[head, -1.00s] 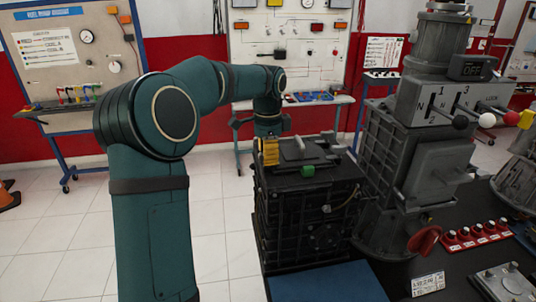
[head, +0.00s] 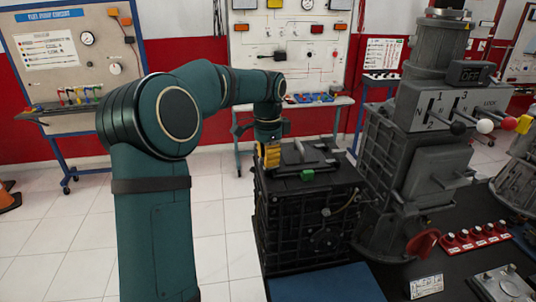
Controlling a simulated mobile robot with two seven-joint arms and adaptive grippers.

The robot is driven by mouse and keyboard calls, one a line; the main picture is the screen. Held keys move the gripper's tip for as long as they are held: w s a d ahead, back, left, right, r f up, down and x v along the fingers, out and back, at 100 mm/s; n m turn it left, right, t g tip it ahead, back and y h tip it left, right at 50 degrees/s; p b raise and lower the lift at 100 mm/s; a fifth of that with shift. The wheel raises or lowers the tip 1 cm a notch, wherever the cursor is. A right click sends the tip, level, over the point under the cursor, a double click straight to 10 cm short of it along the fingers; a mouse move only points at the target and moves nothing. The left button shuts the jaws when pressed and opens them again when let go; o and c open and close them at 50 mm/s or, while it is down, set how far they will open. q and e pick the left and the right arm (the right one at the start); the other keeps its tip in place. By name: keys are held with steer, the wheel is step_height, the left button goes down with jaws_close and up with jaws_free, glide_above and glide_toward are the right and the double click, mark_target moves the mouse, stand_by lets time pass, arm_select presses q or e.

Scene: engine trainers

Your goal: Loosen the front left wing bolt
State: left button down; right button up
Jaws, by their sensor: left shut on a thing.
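My left gripper (head: 269,156), with yellow fingers, points down at the front left corner of the top of a black box-shaped engine unit (head: 300,215). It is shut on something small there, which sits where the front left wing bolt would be. The fingers hide the bolt, so its shape and angle do not show. A green piece (head: 307,175) lies on the front edge of the unit's top, right of the gripper. A grey upright handle (head: 300,150) stands behind it. My right gripper is not in view.
A tall grey machine with a lever panel (head: 440,115) stands close on the right. A red row of knobs (head: 478,236) and a white label card (head: 427,287) lie on the dark bench. A blue mat (head: 325,283) is in front.

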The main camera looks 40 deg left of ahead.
arm_select(q)
steer(key=n+p, duration=0.2)
steer(key=n, duration=0.1)
steer(key=shift+n, duration=0.3)
steer(key=n+p, duration=0.2)
steer(key=n, duration=0.2)
steer(key=shift+n, duration=0.3)
steer(key=n+p, duration=0.2)
steer(key=n, duration=0.2)
steer(key=shift+a, duration=0.15)
steer(key=shift+s+f+n+p, duration=0.1)
steer(key=shift+n+p, duration=0.4)
steer(key=shift+n, duration=1.3)
steer(key=c, duration=0.9)
jaws_free()
steer(key=shift+a, duration=0.1)
steer(key=shift+c, duration=0.2)
